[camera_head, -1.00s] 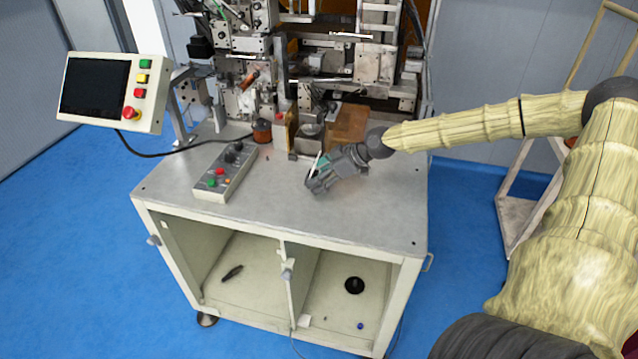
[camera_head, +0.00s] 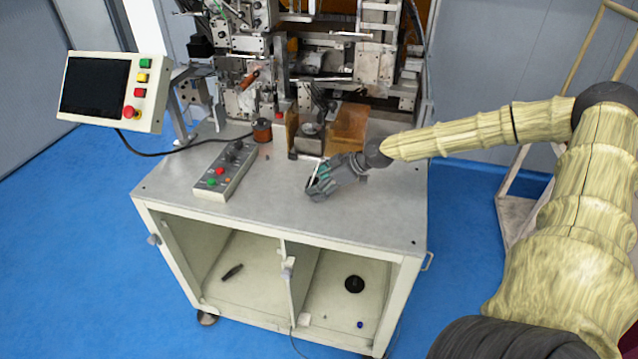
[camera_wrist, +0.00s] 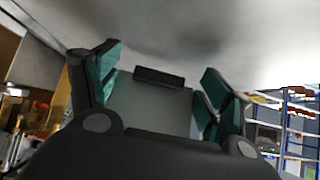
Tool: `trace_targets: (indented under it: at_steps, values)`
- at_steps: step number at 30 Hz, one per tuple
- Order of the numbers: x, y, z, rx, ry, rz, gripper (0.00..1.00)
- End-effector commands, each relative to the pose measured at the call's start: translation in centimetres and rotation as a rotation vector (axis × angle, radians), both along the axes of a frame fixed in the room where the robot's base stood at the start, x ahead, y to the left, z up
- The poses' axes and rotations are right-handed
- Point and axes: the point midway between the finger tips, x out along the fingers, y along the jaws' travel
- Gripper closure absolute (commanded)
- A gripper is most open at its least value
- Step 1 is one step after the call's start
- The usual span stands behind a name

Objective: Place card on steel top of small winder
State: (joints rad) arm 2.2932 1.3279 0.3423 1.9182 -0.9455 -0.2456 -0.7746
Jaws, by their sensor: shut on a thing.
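The small winder has a grey steel top (camera_head: 300,225) over a cream cabinet. My gripper (camera_head: 314,186) is low over the middle of this top, its fingers pointing left and down in the head view. In the wrist view my gripper (camera_wrist: 155,92) has teal finger pads on both sides of a flat grey-green card (camera_wrist: 150,105) with a dark strip at its far end. The card shows as a thin white edge in the head view (camera_head: 312,182). The steel top fills the upper wrist view, close to the fingers. I cannot tell whether the card touches it.
A control box with buttons (camera_head: 225,168) lies left of my gripper. A copper spool (camera_head: 262,131) and brown blocks (camera_head: 347,128) stand behind it. A screen panel (camera_head: 115,92) is at the left. The front and right of the top are clear.

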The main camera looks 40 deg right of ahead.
Motion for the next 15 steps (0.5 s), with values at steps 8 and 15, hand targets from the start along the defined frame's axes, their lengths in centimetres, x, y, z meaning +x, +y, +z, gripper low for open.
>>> trace_targets:
  at_steps: [8, 15]
  values:
    - [0.01, 0.0, -0.76, 0.0, 0.0, 0.0, 0.48]
    - [-0.01, -0.01, -0.98, -0.001, 0.001, 0.0, 0.19]
